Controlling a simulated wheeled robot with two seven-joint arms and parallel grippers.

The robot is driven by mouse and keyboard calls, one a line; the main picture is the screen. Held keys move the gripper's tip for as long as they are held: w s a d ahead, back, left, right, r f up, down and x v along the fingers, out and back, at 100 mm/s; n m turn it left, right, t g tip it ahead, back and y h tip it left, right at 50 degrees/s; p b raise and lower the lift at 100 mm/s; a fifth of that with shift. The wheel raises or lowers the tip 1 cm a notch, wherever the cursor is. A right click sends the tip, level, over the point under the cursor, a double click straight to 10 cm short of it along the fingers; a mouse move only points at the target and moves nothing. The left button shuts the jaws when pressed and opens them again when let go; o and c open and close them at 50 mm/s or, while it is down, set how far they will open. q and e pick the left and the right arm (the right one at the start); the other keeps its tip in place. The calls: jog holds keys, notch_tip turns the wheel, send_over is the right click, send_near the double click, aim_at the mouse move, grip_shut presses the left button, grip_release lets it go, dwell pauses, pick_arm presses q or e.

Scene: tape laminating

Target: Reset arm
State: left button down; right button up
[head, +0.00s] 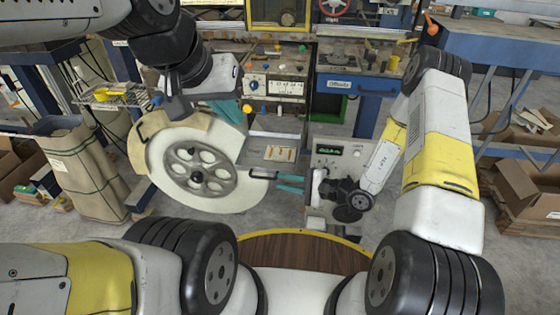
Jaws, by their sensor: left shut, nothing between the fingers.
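My left arm comes in from the upper left, and its wrist hangs over a large white reel (158,158) with a grey spoked hub. Teal fingers of my left gripper (228,112) show beside the reel's upper right edge, shut and with nothing between them. The reel stands tilted and has dark handles at its left and right sides. My right arm bends down from the right. Its gripper (291,183) points left, with two teal fingers slightly apart and empty. Its fingertips are close to the reel's right handle (262,174).
A workbench with a panel of knobs (273,87) and a grey machine with a green display (328,150) stand ahead. A tan sack bin (85,170) is at left. Cardboard boxes (530,185) and a blue table (500,48) are at right. Grey floor lies between.

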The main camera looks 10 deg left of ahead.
jog(key=shift+s+d, duration=0.15)
jog(key=shift+d, duration=0.2)
jog(key=s+d+r+n+g+h, duration=0.1)
jog(key=s+r+n+g, duration=0.3)
jog(key=r, duration=0.7)
jog(key=s+d+r+n+g+h, duration=0.25)
jog(key=s+r+n, duration=0.25)
jog(key=r, duration=0.6)
jog(key=s+d+r+n+t+h, duration=0.1)
jog(key=s+d+r+t+h, duration=0.2)
jog(key=d+r, duration=0.3)
jog(key=s+d+r+n+t+h, duration=0.1)
jog(key=s+d+r+t+h, duration=0.3)
jog(key=d, duration=0.5)
notch_tip(320, 180, up, 4)
jog(key=shift+s+d+f+h, duration=0.25)
jog(key=shift+s+d+h, duration=0.1)
jog(key=shift+s+h, duration=0.55)
jog(key=shift+t, duration=0.25)
